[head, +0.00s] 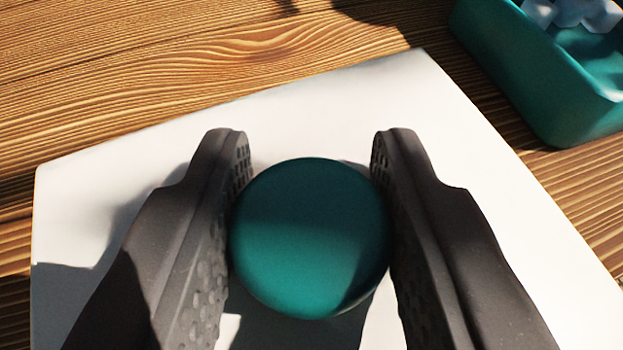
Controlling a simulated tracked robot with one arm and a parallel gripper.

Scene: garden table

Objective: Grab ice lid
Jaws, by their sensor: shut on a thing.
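A round teal lid (309,238) is in the middle of the head view, between the two dark fingers of my gripper (310,200). The gripper is shut on the lid, with the textured inner pads against its left and right sides. The lid's smooth top faces the camera. It is over a white board (330,105); whether it touches the board cannot be told. Its underside is hidden.
A teal container (535,85) with pale ice-like cubes (575,12) in it stands on the wooden table (180,70) at the upper right. The table is clear at the upper left. Shadows lie on the white board near the fingers.

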